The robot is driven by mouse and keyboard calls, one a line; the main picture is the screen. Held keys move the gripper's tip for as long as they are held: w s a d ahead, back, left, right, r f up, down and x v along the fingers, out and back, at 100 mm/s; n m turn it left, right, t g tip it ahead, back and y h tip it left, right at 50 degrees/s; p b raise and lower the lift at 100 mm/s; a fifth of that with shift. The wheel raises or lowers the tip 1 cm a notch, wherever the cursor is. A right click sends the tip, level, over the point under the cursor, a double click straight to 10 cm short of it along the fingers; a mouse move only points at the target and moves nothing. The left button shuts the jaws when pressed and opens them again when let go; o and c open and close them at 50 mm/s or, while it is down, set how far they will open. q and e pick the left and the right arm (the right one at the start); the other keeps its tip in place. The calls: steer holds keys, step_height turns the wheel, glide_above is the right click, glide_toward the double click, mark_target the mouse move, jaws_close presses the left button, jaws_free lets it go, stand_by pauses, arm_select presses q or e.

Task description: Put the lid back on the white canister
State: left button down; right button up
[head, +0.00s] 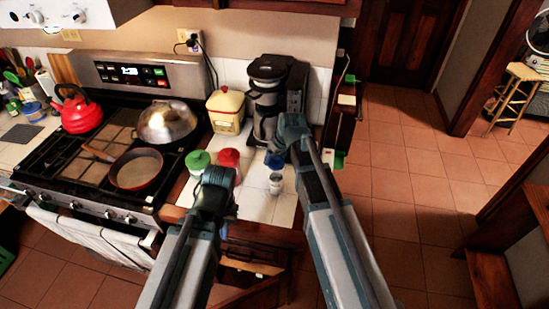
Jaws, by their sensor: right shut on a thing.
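The small white canister (275,187) stands upright near the front right of the tiled counter. A blue lid (274,161) is just above it, at the tip of my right gripper (280,150). My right gripper is shut on the blue lid. The lid looks a little apart from the canister's top, though the exact gap is hard to judge. My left gripper (221,178) is to the left of the canister, in front of the red-lidded jar. Its fingers are too dark and small to tell whether they are open.
A green-lidded jar (199,161) and a red-lidded jar (229,158) stand left of the canister. A coffee maker (268,85) and a yellow canister (226,111) stand behind. The stove holds a pan (136,169), a domed lid (166,122) and a red kettle (82,112).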

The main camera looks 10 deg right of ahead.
steer(key=shift+f+b, duration=3.05)
steer(key=shift+f, duration=0.1)
steer(key=shift+f, duration=0.15)
steer(key=o, duration=1.2)
steer(key=shift+o, duration=0.2)
steer(key=shift+r+p, duration=3.45)
steer(key=shift+r, duration=0.1)
